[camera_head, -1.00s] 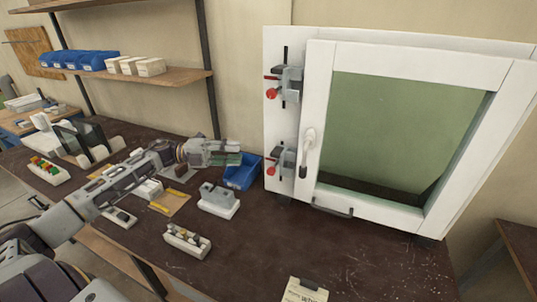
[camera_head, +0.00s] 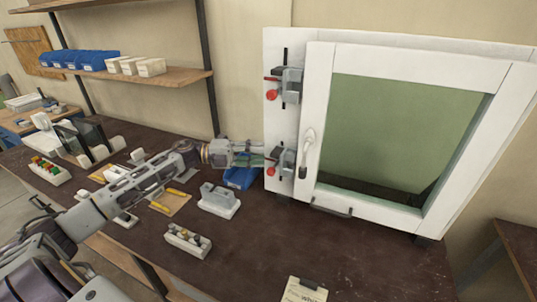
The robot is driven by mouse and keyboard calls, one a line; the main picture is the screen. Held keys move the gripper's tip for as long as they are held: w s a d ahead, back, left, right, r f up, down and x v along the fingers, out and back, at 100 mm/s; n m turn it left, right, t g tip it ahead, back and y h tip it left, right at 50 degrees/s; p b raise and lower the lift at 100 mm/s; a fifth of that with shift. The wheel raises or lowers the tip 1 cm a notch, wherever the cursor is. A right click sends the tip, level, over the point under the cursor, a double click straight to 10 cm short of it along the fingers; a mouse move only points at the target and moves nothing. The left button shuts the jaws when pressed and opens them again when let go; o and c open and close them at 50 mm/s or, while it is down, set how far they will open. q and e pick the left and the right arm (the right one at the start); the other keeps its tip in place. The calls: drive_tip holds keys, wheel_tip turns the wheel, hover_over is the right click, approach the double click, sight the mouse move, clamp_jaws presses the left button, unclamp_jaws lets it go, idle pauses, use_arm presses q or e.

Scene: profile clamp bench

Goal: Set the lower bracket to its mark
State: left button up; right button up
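The lower bracket (camera_head: 287,162) is a grey clamp with red parts. It sits on a dark vertical slot in the white panel (camera_head: 283,122), left of the framed door. A red knob (camera_head: 270,171) shows at its lower left. My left gripper (camera_head: 270,154) is level with the bracket, its fingertips at the bracket's left side. The fingers look spread apart, one above the other, and partly hide the bracket's left side. I cannot tell whether they touch it. I cannot make out a mark beside the slot. My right gripper is not in view.
The upper bracket (camera_head: 290,85) sits higher on the same panel. A white door handle (camera_head: 307,145) stands just right of the lower bracket. A blue bin (camera_head: 240,178) lies under my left gripper. A grey block on a white base (camera_head: 219,200) stands in front.

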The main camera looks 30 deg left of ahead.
sight(271, 154)
use_arm(q)
drive_tip(key=shift+w+d, duration=0.3)
drive_tip(key=shift+d, duration=0.35)
drive_tip(key=shift+p+x, duration=0.3)
drive_tip(key=shift+x, duration=0.95)
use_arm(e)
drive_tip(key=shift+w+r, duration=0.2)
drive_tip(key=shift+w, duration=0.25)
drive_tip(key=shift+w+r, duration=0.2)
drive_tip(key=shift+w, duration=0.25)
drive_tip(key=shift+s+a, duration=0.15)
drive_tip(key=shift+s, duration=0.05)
